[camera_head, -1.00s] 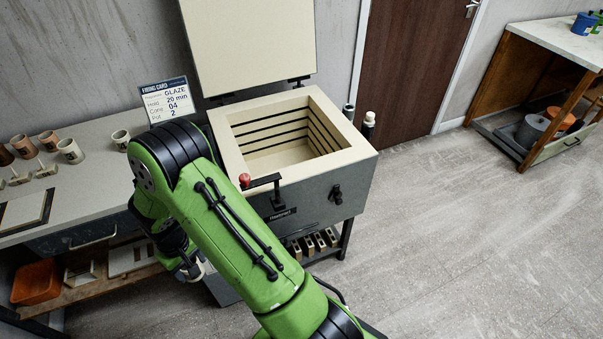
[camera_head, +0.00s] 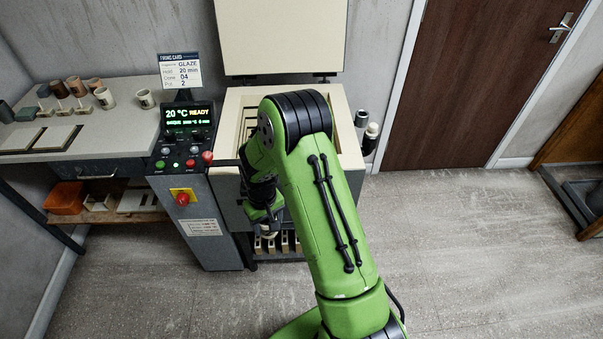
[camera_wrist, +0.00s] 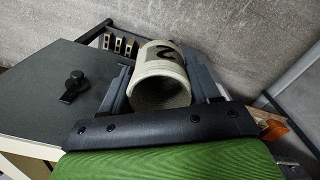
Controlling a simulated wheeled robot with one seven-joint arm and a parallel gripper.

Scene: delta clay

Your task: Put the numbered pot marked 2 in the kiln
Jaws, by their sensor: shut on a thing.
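In the wrist view my gripper (camera_wrist: 171,88) is shut on a pale speckled pot (camera_wrist: 160,72) with a dark 2 on its side. The pot's open mouth faces the camera. The kiln's grey side also shows in the wrist view (camera_wrist: 50,95).
The control panel (camera_head: 187,130) reads 20 °C READY, with a firing card (camera_head: 180,71) above it naming pot 2. Several pots and test pieces stand on the left bench (camera_head: 120,120). An orange bin (camera_head: 66,197) sits below.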

